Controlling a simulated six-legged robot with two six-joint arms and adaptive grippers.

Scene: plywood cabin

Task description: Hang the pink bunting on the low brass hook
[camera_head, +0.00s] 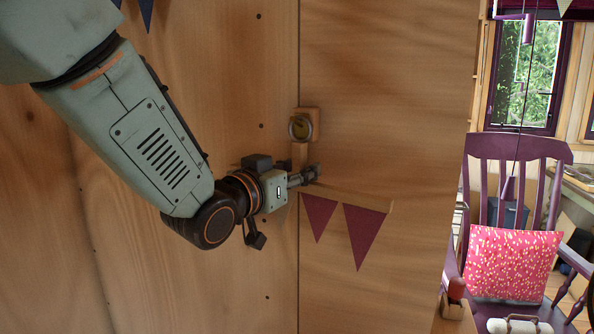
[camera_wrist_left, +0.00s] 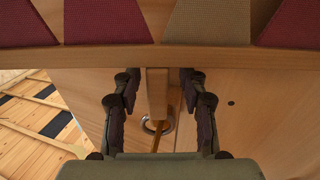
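The bunting's wooden bar (camera_head: 345,198) slopes slightly down to the right in the head view, with two dark pink pennants (camera_head: 363,232) hanging from it. In the left wrist view the bar (camera_wrist_left: 230,58) crosses the top, with dark pink pennants and a tan one. My left gripper (camera_head: 312,174) is at the bar's left end. In the wrist view its fingers (camera_wrist_left: 160,82) stand apart, either side of a wooden tab (camera_wrist_left: 157,92), with gaps visible. My right gripper is out of view.
The plywood wall (camera_head: 390,110) is close behind the bunting, with a vertical seam beside the gripper. At the right are a purple chair (camera_head: 480,190) with a pink cushion (camera_head: 510,262) and a window (camera_head: 530,70). The wall below the pennants is clear.

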